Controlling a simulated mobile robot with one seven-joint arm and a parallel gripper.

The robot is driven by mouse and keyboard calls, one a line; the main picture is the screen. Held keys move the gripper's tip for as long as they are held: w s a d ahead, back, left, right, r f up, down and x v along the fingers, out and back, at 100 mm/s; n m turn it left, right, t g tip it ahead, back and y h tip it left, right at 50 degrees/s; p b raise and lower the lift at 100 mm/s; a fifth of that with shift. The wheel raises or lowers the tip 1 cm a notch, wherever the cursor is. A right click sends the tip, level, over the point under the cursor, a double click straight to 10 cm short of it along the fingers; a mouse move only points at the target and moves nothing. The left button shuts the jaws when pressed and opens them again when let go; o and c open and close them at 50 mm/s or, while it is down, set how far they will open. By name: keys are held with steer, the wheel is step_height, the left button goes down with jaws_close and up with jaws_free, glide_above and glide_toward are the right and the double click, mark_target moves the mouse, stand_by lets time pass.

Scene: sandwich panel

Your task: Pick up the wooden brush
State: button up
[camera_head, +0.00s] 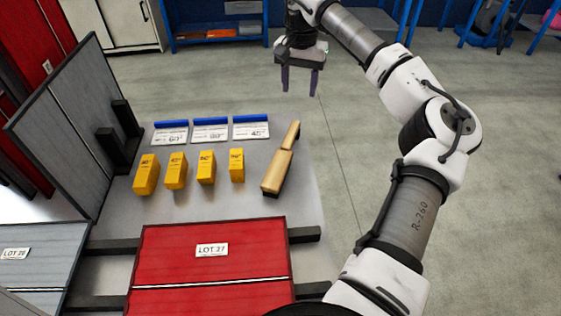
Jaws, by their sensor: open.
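The wooden brush (281,161) lies on the right part of the grey table (262,208), slanting from lower left to upper right. It has a pale tan wooden body with a narrower handle at its far end. My gripper (299,92) is open and empty, with its dark fingers pointing down. In the picture it appears above the brush's far end, apart from it and beyond the table's far edge. Nothing hides the brush.
Several yellow blocks (206,167) stand in a row left of the brush. Behind them are white labelled cards with blue tops (210,130). A red panel (214,262) lies in front, and a grey panel (62,130) stands at left. Open floor lies right.

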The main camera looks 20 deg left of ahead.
steer(key=p, duration=0.1)
glide_above(293, 127)
steer(key=f, duration=0.8)
steer(key=shift+w+d+f, duration=0.25)
steer(key=shift+w+d, duration=0.05)
steer(key=shift+d, duration=0.1)
steer(key=shift+s+a+f+p, duration=0.15)
steer(key=shift+f+p, duration=0.25)
steer(key=shift+f, duration=0.95)
steer(key=shift+s+a+f+p, duration=0.1)
steer(key=shift+a+f+p, duration=0.2)
steer(key=shift+f, duration=1.05)
steer(key=shift+d, duration=0.1)
steer(key=shift+c, duration=0.3)
jaws_close()
steer(key=shift+r, duration=0.15)
